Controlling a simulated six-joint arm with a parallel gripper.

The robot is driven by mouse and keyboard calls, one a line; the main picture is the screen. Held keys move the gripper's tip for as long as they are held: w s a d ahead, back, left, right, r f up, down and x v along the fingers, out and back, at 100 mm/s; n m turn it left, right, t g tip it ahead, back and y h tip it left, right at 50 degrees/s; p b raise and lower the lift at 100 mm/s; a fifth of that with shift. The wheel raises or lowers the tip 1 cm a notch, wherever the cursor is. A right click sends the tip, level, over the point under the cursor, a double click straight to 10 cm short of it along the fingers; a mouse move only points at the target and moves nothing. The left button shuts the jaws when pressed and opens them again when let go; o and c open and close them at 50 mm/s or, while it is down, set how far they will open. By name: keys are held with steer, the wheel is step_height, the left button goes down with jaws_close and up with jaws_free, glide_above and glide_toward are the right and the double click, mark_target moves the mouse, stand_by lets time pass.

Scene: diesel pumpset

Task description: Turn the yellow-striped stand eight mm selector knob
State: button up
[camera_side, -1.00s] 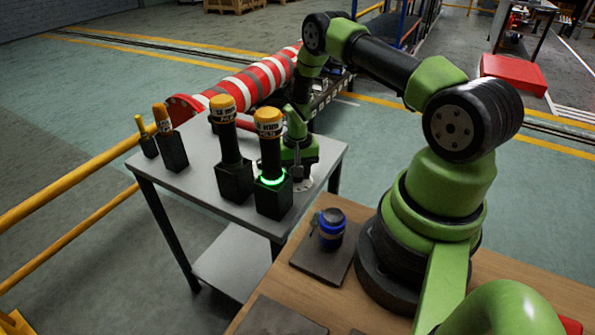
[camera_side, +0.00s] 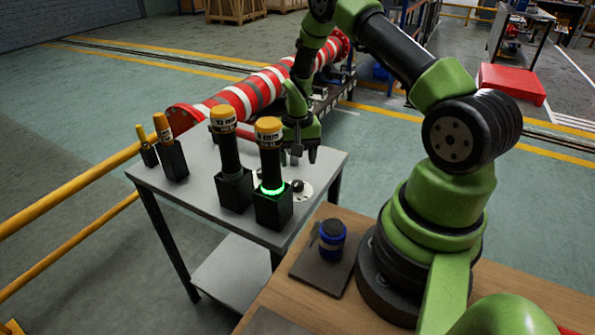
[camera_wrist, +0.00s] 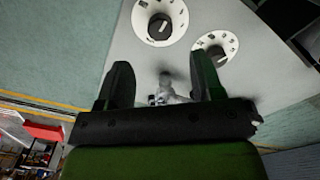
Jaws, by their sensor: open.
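A black selector knob on a white round dial (camera_side: 299,187) sits on the grey table, partly hidden behind the front black stand (camera_side: 272,207). That stand holds a black tool with an orange cap and has a lit green ring. In the wrist view there are two white dials with black knobs, one top centre (camera_wrist: 159,27) and one to its right (camera_wrist: 215,50). I cannot tell which is the eight mm one; no yellow stripe is clear. My gripper (camera_side: 304,156) is open above the table, apart from the knob. In the wrist view its fingers (camera_wrist: 160,62) are spread, with a small grey fitting (camera_wrist: 165,90) visible between them.
Several more capped tools stand in black holders, including a tall one (camera_side: 232,190) left of the lit stand and two smaller ones at the table's left end (camera_side: 171,158). A red-and-white striped cylinder (camera_side: 250,95) lies behind.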

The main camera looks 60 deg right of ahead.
mark_target(299, 183)
step_height(299, 183, up, 2)
steer(key=shift+r, duration=0.1)
stand_by(0.4)
steer(key=n, duration=1.1)
steer(key=shift+s+f, duration=0.15)
steer(key=shift+f, duration=0.25)
step_height(299, 183, down, 10)
steer(key=shift+r, duration=0.15)
